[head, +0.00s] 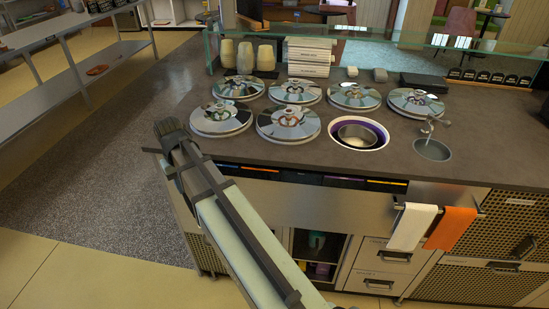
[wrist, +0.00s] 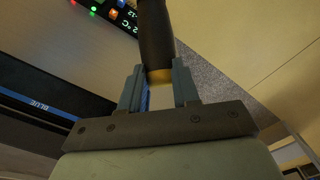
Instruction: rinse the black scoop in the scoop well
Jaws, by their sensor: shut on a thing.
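The scoop well (head: 432,151) is a small round metal basin sunk in the right of the counter, with a metal fitting (head: 434,126) at its rim. My gripper (head: 170,128) is left of the counter in the head view, well away from the well. In the wrist view, my gripper (wrist: 158,92) is shut on the black scoop (wrist: 156,36). Its dark handle and a brass-coloured band show between the fingers. The scoop's far end runs out of the top of the wrist view, and I cannot make the scoop out in the head view.
Several shiny lids (head: 291,91) cover wells on the counter (head: 300,158). One open well (head: 358,133) has a purple inside and a metal pan. A glass screen (head: 400,45) runs along the back. White (head: 411,227) and orange (head: 450,228) towels hang in front. Floor left of the counter is clear.

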